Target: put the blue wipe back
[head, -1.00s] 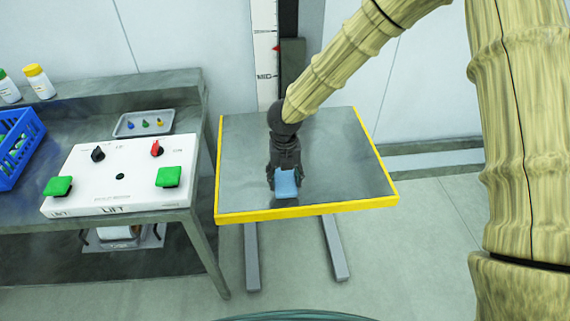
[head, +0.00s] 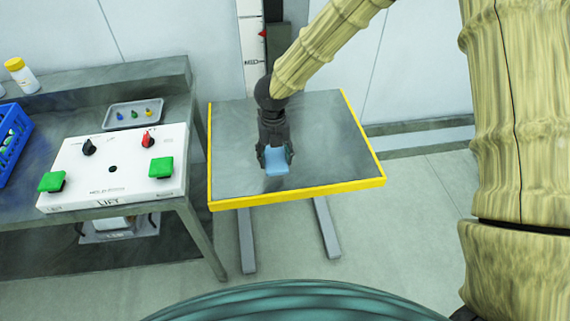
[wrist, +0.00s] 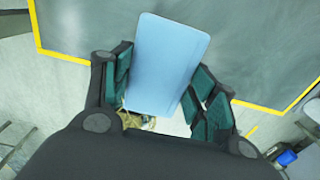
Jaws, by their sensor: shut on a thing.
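In the wrist view the blue wipe (wrist: 167,62) stands up between the green-padded fingers of my gripper (wrist: 165,100).
To the left, a grey bench carries a white LIFT control box (head: 112,185) with green buttons, a small tray (head: 134,113) of coloured pegs, a blue crate (head: 14,145) and a yellow-capped bottle (head: 21,75). A teal rounded surface (head: 300,302) shows at the bottom. The table top is otherwise clear.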

